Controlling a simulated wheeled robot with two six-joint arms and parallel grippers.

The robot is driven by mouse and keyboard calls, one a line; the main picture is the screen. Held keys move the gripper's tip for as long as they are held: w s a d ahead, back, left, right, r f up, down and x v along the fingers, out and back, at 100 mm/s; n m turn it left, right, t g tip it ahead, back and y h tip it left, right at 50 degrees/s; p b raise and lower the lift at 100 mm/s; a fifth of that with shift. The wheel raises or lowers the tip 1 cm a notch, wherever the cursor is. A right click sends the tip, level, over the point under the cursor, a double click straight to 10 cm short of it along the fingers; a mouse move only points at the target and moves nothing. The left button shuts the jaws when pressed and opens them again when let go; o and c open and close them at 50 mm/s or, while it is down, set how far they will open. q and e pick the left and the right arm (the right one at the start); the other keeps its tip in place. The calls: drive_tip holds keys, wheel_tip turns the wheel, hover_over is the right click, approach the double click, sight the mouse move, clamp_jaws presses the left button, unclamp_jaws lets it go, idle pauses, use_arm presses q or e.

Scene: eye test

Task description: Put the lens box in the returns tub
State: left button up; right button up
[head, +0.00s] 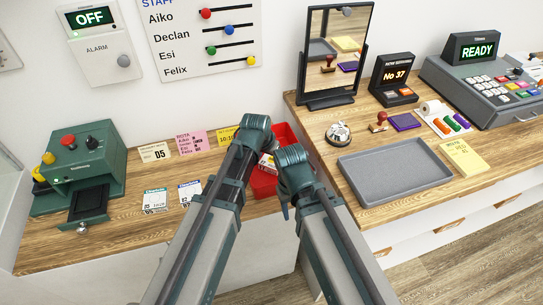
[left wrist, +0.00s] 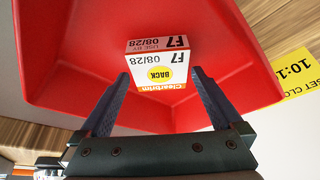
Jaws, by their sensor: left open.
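The lens box (left wrist: 158,62), white and orange with a round yellow BACK label, is inside the red returns tub (left wrist: 80,50) in the left wrist view. In the head view the tub (head: 262,186) stands at the right end of the left counter, and a small part of the box (head: 268,162) shows between my arms. My left gripper (left wrist: 161,74) is open, its fingertips on either side of the box's near end with small gaps. Whether the box rests on the tub floor is hard to tell. My right gripper (head: 291,160) is beside the tub; its fingers are not clear.
A green machine (head: 88,165) and several cards stand left of the tub. On the right counter are a grey tray (head: 395,170), a bell (head: 338,134), a mirror (head: 333,55), a number display (head: 393,80) and a register (head: 485,80). My arms cover the counter's front middle.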

use_arm(q)
drive_tip(key=p+v, duration=0.9)
drive_tip(key=v, duration=0.1)
drive_tip(key=shift+r, duration=0.4)
drive_tip(key=shift+s, duration=0.1)
drive_tip(key=s+a+f+n+g+y, duration=0.1)
drive_tip(key=s+a+n+g, duration=0.15)
drive_tip(key=s+a, duration=0.35)
drive_tip(key=s+a+f+n+g+y, duration=0.1)
drive_tip(key=s+a+n, duration=0.25)
drive_tip(key=a, duration=0.55)
drive_tip(key=s+d+m+y, duration=0.1)
drive_tip(key=s+d+m, duration=0.3)
drive_tip(key=d, duration=0.7)
drive_tip(key=shift+s+d+r+m+g, duration=0.2)
drive_tip(key=shift+s+d+m+g, duration=0.2)
drive_tip(key=shift+s, duration=0.55)
